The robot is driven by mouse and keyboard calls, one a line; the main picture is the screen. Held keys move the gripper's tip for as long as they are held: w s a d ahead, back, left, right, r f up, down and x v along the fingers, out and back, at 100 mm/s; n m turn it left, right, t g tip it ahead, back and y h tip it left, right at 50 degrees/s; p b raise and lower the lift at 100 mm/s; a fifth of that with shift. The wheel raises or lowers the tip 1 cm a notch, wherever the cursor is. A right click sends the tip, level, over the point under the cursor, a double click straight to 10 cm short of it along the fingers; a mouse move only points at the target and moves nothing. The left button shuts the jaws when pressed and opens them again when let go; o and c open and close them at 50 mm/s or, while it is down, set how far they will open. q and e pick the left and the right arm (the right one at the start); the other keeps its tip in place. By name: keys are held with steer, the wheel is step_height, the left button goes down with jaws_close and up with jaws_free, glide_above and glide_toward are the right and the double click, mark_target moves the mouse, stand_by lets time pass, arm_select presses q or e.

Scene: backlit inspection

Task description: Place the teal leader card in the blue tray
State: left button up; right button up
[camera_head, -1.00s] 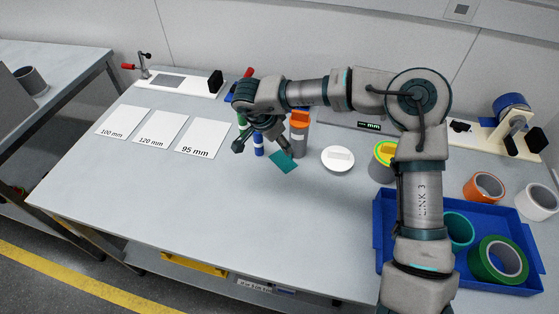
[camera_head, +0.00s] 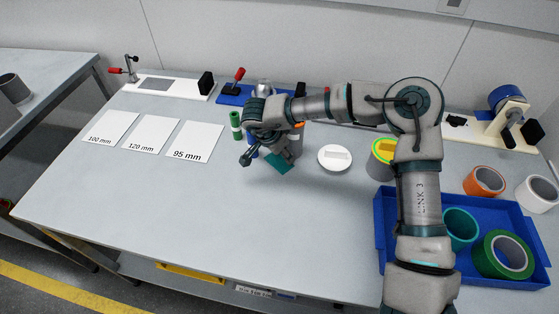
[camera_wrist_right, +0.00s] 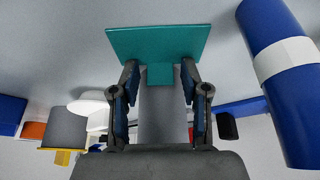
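The teal leader card (camera_head: 279,165) lies on the table left of the white round lid, partly hidden under my right gripper. In the right wrist view the card (camera_wrist_right: 160,40) is a flat plate with a small raised teal block. My right gripper (camera_head: 268,160) is lowered over it. The blue tray (camera_head: 381,225) is at the right front, partly behind my right arm. My left gripper is not in view.
A teal ring (camera_head: 460,228) and a green roll (camera_head: 503,255) lie in the tray. A white round lid (camera_head: 335,159) and a yellow-topped grey cylinder (camera_head: 381,168) stand between card and tray. A blue white-banded cylinder (camera_wrist_right: 285,90) is close beside the gripper.

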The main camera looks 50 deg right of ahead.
steer(key=shift+a+f, duration=0.1)
steer(key=shift+f, duration=0.05)
steer(key=c, duration=0.3)
steer(key=shift+c, duration=0.5)
